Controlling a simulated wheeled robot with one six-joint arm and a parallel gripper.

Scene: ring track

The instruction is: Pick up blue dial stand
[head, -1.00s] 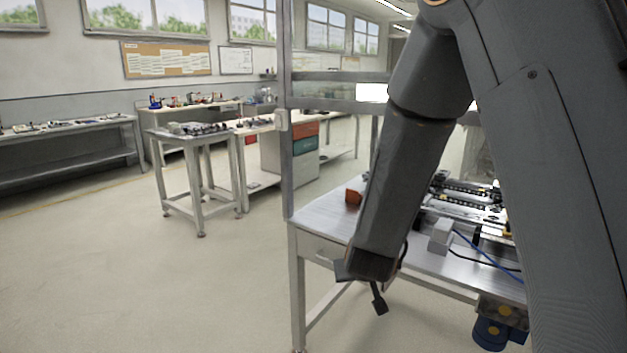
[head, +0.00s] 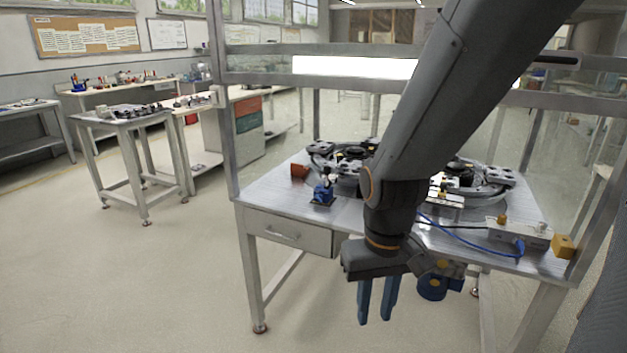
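A small blue stand with a dark upper part, likely the blue dial stand (head: 323,193), stands upright near the front left of the metal table (head: 278,205). My gripper (head: 375,310) hangs in front of the table's front edge, to the right of and nearer than the stand. Its two blue fingers point down with a gap between them and nothing in it. My gripper is apart from the stand. My arm covers the middle of the table.
An orange-brown block (head: 299,171) lies behind the stand. A ring track (head: 480,190) fills the back and right. A grey box (head: 520,233) with a blue cable and a yellow block (head: 563,246) sit at the front right. A frame post (head: 222,110) rises at the left corner.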

